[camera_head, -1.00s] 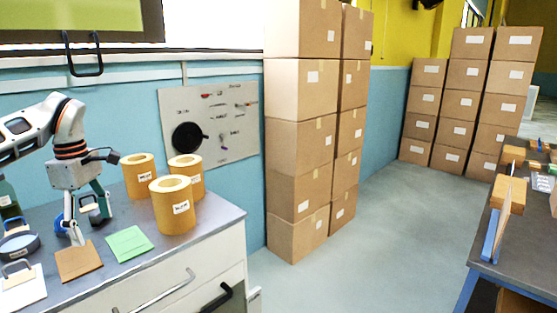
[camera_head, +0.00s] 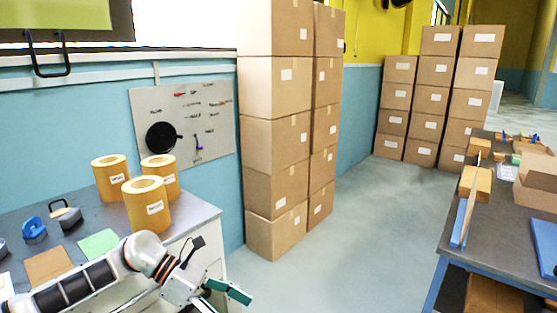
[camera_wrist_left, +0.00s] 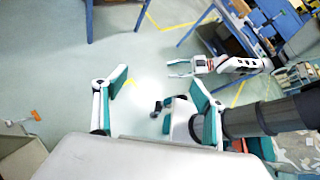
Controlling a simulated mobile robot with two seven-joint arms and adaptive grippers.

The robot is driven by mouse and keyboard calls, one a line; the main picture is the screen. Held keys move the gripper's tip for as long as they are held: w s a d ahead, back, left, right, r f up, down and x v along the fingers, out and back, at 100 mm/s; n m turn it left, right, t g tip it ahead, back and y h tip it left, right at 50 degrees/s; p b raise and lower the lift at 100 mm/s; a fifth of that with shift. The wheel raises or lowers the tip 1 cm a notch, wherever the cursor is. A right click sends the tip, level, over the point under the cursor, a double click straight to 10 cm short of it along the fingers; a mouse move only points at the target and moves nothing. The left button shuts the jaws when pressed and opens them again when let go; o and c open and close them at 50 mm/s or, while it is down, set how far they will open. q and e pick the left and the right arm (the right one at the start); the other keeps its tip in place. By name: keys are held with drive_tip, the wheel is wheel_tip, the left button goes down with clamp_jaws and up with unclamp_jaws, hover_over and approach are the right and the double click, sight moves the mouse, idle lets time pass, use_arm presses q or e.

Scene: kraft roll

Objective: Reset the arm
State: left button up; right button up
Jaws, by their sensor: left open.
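My left arm comes in low from the left in the head view, and its gripper (camera_head: 226,298) is beside the front of the grey counter (camera_head: 190,222), partly cut off by the bottom edge. In the left wrist view the fingers of my left gripper (camera_wrist_left: 158,82) are spread wide with nothing between them. A second arm with orange rings, which looks like my right one, shows in the left wrist view. Its gripper (camera_wrist_left: 180,68) has two fingers apart and holds nothing visible. The right arm is not in the head view.
Three kraft rolls (camera_head: 148,208) stand on the counter beside a green sheet (camera_head: 99,245) and a brown sheet (camera_head: 48,267). Stacked cartons (camera_head: 272,148) stand behind. A dark workbench (camera_head: 425,222) is at right. The floor between is clear.

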use_arm(q)
drive_tip(key=s+d+r+n+t+h, duration=0.25)
drive_tip(key=d+n+t+h, duration=0.55)
drive_tip(key=n, duration=0.5)
drive_tip(key=a+f+n+t+y, duration=0.55)
drive_tip(key=f+n, duration=0.25)
drive_tip(key=n, duration=0.5)
drive_tip(key=a+f+n+t+y, duration=0.4)
drive_tip(key=a+f+n+y, duration=0.3)
drive_tip(key=n, duration=0.5)
drive_tip(key=s+a+f+n+g+y, duration=0.2)
drive_tip(key=s+a+f+n, duration=0.2)
drive_tip(key=s+f, duration=0.4)
drive_tip(key=s+a+f+n+g+y, duration=0.3)
drive_tip(key=s+a+f+n, duration=0.2)
drive_tip(key=s+f, duration=0.3)
drive_tip(key=shift+f+n, duration=0.3)
drive_tip(key=shift+f, duration=0.15)
